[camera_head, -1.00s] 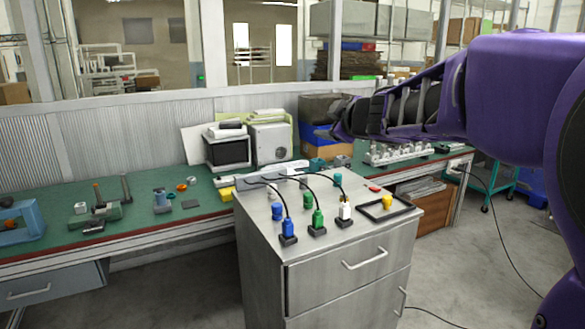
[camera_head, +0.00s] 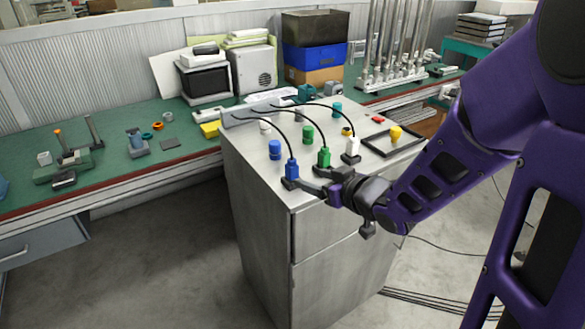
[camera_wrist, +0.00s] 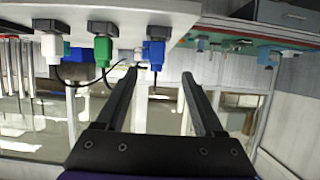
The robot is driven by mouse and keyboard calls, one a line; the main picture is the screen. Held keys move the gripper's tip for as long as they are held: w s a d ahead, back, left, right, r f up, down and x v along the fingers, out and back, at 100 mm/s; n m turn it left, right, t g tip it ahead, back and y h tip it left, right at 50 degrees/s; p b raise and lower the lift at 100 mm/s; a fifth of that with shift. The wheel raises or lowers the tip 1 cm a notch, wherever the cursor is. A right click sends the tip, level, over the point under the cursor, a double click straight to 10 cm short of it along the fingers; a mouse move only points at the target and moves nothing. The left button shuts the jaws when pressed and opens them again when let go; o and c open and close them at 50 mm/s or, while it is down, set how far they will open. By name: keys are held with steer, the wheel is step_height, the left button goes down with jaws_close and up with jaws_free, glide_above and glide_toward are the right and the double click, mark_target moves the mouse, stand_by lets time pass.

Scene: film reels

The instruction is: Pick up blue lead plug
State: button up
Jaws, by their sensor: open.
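The blue lead plug (camera_head: 291,169) stands upright in a dark base at the front left of the metal cabinet top, with a black lead curving back from it. My gripper (camera_head: 307,185) is open and empty, close to the plug on its front right side. In the wrist view, which looks upside down, the blue plug (camera_wrist: 153,53) appears just beyond the open fingertips (camera_wrist: 160,73) and between them sideways. I cannot tell whether a finger touches it.
A green plug (camera_head: 324,158) and a white plug (camera_head: 351,149) with leads stand to the right. A blue cylinder (camera_head: 275,150) and a green cylinder (camera_head: 307,134) stand behind. A yellow piece (camera_head: 396,133) stands by a black-framed tray (camera_head: 377,148). The green workbench (camera_head: 110,185) is left.

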mark_target(293, 172)
steer(key=b+x, duration=0.1)
steer(key=x, duration=0.8)
steer(key=shift+w+a+f+b, duration=0.1)
steer(key=shift+w+f+b, duration=0.1)
steer(key=shift+b, duration=0.2)
steer(key=x, duration=0.5)
steer(key=shift+w+d+f+b, duration=0.1)
steer(key=shift+d+f+b, duration=0.15)
steer(key=shift+b, duration=0.15)
steer(key=shift+c, duration=0.2)
steer(key=shift+r, duration=0.1)
jaws_close()
